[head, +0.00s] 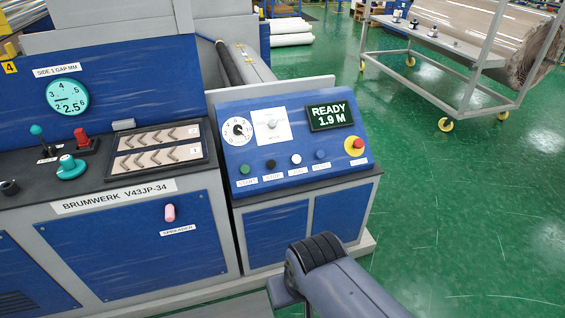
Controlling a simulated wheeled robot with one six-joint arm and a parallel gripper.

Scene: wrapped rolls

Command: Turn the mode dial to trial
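The slanted blue control panel (300,140) is right of centre in the head view. On it, a small grey knob (272,124) sits on a square white plate (284,135); its lettering is too small to read. Left of that plate is a round white dial (237,131) with marks around its edge and a dark centre. I cannot tell for sure which one is the mode dial, nor its setting. My arm (345,285) rises from the bottom edge, below and in front of the panel. My gripper's fingers do not show, and nothing of mine touches the panel.
A display (331,116) reads READY 1.9 M. Below is a row of buttons, including a green one (244,169), with a red stop button (354,144) at right. A teal knob (71,168) and levers stand at left. A wheeled cart (487,60) stands behind; green floor right is clear.

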